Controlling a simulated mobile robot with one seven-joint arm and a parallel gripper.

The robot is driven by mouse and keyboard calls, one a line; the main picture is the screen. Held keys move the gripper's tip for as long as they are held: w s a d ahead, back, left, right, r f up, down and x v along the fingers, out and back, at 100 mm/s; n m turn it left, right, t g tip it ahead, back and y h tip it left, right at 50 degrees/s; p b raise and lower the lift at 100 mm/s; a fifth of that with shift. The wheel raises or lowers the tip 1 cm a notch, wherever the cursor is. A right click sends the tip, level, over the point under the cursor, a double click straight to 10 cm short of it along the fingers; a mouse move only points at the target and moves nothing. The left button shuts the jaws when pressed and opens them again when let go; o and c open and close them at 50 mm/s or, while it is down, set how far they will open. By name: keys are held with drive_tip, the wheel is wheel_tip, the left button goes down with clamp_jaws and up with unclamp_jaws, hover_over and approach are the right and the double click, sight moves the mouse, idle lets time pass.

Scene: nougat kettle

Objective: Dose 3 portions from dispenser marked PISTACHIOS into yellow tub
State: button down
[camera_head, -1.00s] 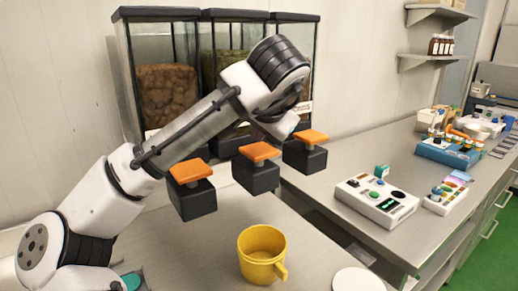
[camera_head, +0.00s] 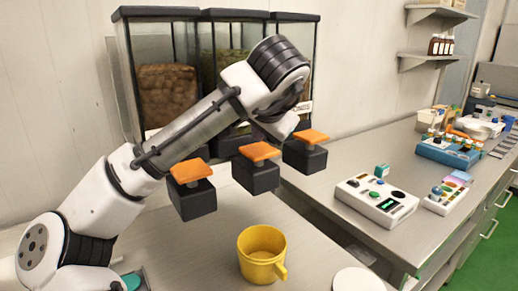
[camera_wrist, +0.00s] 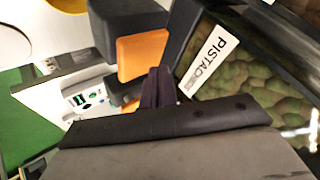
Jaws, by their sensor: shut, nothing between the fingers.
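The PISTACHIOS label (camera_wrist: 207,62) is on a tank of green-brown nuts (camera_wrist: 245,105) in the wrist view. In the head view, the middle tank (camera_head: 228,55) holds greenish contents and is partly behind my arm. Its orange paddle (camera_head: 259,151) sits on a black outlet block (camera_head: 256,176); an orange paddle also shows large in the wrist view (camera_wrist: 143,53). The yellow tub (camera_head: 262,256) stands upright below the middle outlet, handle to the right. My gripper (camera_wrist: 158,88) is shut and empty, close beside the paddle; I cannot tell whether they touch.
Left (camera_head: 190,171) and right (camera_head: 306,137) orange paddles flank the middle one. A white disc (camera_head: 358,281) lies right of the tub. A white control box (camera_head: 377,200) and a blue crate (camera_head: 448,151) stand on the right counter. The counter in front of the outlets is mostly clear.

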sight(259, 151)
drive_tip(key=shift+f, duration=0.4)
drive_tip(key=shift+f+b, duration=0.95)
drive_tip(key=shift+f, duration=0.1)
idle(0.8)
drive_tip(key=shift+r, duration=0.1)
drive_tip(key=shift+r+p, duration=1.1)
drive_tip(key=shift+r, duration=0.25)
wheel_tip(259, 151, up, 5)
drive_tip(key=p, duration=0.4)
drive_tip(key=shift+r, duration=0.1)
drive_tip(key=shift+a, duration=0.1)
idle(2.7)
